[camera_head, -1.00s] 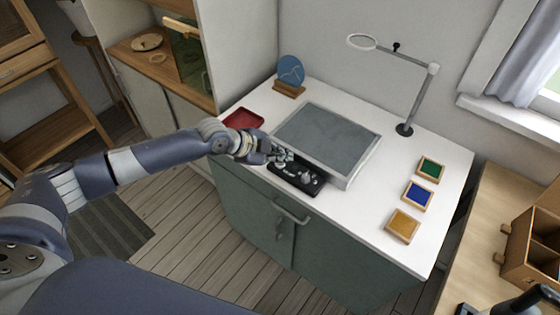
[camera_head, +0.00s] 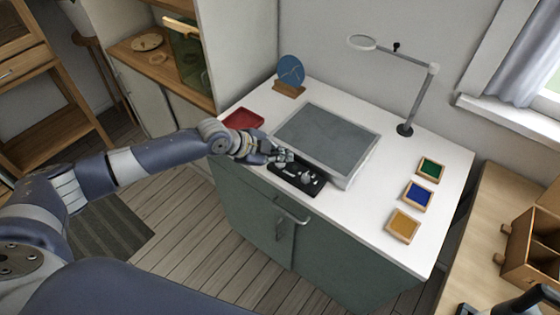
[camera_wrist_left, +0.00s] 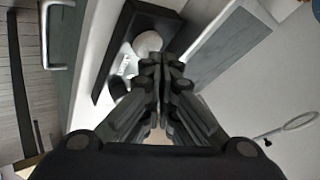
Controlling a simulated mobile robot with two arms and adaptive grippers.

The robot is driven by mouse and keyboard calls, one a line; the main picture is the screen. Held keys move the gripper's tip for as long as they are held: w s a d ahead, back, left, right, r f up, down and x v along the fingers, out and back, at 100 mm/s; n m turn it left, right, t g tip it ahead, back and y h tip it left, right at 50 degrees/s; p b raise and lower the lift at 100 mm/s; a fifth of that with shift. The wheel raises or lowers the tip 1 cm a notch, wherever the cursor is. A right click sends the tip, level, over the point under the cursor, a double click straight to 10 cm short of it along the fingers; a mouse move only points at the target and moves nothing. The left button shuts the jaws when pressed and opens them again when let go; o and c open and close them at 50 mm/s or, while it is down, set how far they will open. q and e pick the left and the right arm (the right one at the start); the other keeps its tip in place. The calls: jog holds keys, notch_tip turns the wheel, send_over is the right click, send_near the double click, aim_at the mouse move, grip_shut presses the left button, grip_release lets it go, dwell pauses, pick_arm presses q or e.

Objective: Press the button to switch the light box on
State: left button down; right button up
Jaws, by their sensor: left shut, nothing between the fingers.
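The light box (camera_head: 326,136) lies on the white counter, a flat box with a grey top that looks unlit. A black tray (camera_head: 309,188) with small light-coloured pieces sits along its front edge; it also shows in the left wrist view (camera_wrist_left: 103,92). My left gripper (camera_head: 287,157) is shut and empty, with its fingertips over the left part of the black tray, close to the light box's front edge. In the left wrist view the closed fingers (camera_wrist_left: 160,62) point at the tray and the box edge. I cannot make out the button.
A red tray (camera_head: 243,119) lies left of the light box. A blue disc on a wooden stand (camera_head: 290,74) and a magnifier lamp (camera_head: 415,95) stand behind. Green (camera_head: 431,169), blue (camera_head: 417,194) and yellow (camera_head: 403,225) pads line the right side.

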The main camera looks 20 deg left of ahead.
aim_at(281, 165)
pick_arm(q)
jog(key=shift+f, duration=0.4)
jog(key=shift+r, duration=0.45)
jog(key=shift+r+p, duration=0.15)
jog(key=shift+p, duration=0.25)
notch_tip(281, 165, up, 6)
jog(key=p, duration=0.5)
jog(key=shift+f, duration=0.2)
